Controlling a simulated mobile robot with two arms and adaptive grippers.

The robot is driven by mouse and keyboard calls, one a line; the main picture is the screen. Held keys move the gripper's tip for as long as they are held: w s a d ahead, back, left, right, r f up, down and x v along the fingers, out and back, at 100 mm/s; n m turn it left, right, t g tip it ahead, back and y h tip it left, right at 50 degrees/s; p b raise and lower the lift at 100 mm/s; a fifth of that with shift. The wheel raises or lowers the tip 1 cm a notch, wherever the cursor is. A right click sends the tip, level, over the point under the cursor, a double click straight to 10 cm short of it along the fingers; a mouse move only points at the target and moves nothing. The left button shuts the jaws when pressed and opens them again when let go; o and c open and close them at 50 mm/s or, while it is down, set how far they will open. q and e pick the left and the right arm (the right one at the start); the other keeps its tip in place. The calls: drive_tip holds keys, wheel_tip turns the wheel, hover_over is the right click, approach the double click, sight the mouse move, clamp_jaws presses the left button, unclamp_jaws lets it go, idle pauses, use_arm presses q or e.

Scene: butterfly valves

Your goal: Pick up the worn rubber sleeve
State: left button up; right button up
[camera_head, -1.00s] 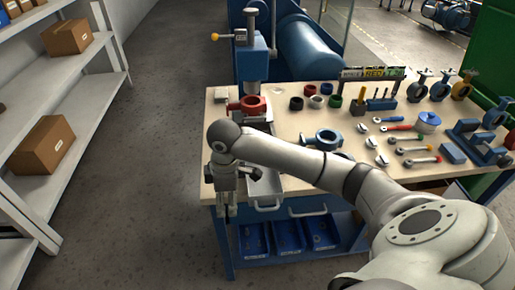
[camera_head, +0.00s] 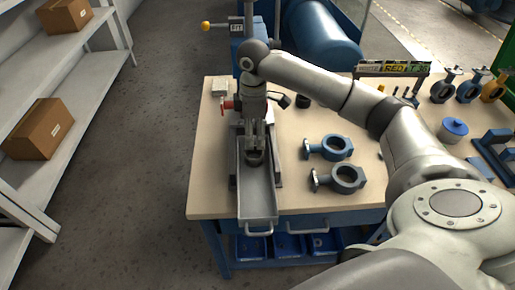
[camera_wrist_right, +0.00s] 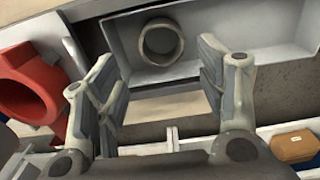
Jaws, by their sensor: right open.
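A dark grey ring, which looks like the worn rubber sleeve (camera_head: 255,160), sits in the long metal tray (camera_head: 257,205) below the blue press. In the right wrist view, the sleeve (camera_wrist_right: 160,42) lies near a tray wall with its round opening facing the camera. My right gripper (camera_head: 256,140) points down over the tray at the sleeve. Its fingers (camera_wrist_right: 160,75) are spread apart with nothing between them. The head view does not show clearly how high they are above the sleeve. My left gripper is not in view.
A red valve body (camera_wrist_right: 28,88) is beside the gripper, mostly hidden in the head view. A blue valve body (camera_head: 331,148) and a dark grey one (camera_head: 347,179) lie right of the tray. My right arm crosses the bench, hiding its back middle.

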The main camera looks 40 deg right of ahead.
sight(253, 154)
drive_tip(key=f, duration=0.3)
drive_tip(key=shift+s+a+f, duration=0.2)
drive_tip(key=shift+a, duration=0.2)
drive_tip(key=shift+f, duration=0.25)
wheel_tip(253, 154, down, 4)
drive_tip(key=shift+w+d+f, duration=0.15)
drive_tip(key=shift+f, duration=0.45)
drive_tip(key=c, duration=0.8)
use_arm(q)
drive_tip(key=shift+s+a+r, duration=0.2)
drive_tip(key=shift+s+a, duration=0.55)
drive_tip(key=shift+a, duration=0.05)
use_arm(e)
drive_tip(key=shift+o, duration=0.2)
